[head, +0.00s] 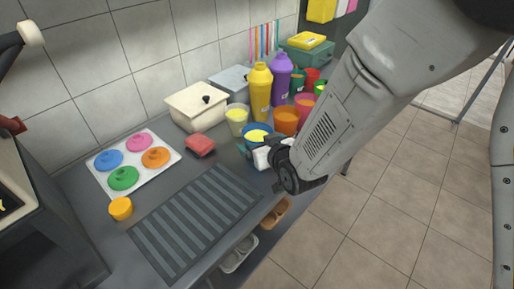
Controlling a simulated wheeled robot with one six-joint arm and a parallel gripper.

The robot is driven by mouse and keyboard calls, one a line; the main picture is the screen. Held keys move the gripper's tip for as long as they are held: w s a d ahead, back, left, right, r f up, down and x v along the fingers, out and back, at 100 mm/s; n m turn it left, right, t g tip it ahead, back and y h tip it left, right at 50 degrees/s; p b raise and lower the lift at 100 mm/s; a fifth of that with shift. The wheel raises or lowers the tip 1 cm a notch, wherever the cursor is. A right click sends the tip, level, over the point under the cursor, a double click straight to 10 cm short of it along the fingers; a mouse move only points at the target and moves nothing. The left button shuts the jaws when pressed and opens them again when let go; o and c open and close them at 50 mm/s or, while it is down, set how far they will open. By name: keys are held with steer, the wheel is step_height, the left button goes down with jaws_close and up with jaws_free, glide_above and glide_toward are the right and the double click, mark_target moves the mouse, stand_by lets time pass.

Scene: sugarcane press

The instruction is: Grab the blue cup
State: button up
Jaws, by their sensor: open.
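The blue cup (250,127) stands on the dark counter, left of an orange cup, with something yellow at its top. Its lower part is partly hidden behind my gripper. My gripper (258,153) is at the near side of the blue cup, reaching in from the right. Its jaws are open. The fingers are small here, and I cannot tell whether they touch the cup or lie around it.
Orange cups (286,121), a yellow bottle (261,92) and a purple bottle (281,77) crowd behind and right. A pale cup (237,119), red sponge-like block (200,145) and cream box (197,107) are left. The ribbed mat (195,222) in front is empty.

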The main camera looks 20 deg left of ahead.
steer(key=shift+x, duration=1.35)
steer(key=c, duration=1.3)
steer(key=shift+c, duration=0.3)
steer(key=shift+r, duration=0.25)
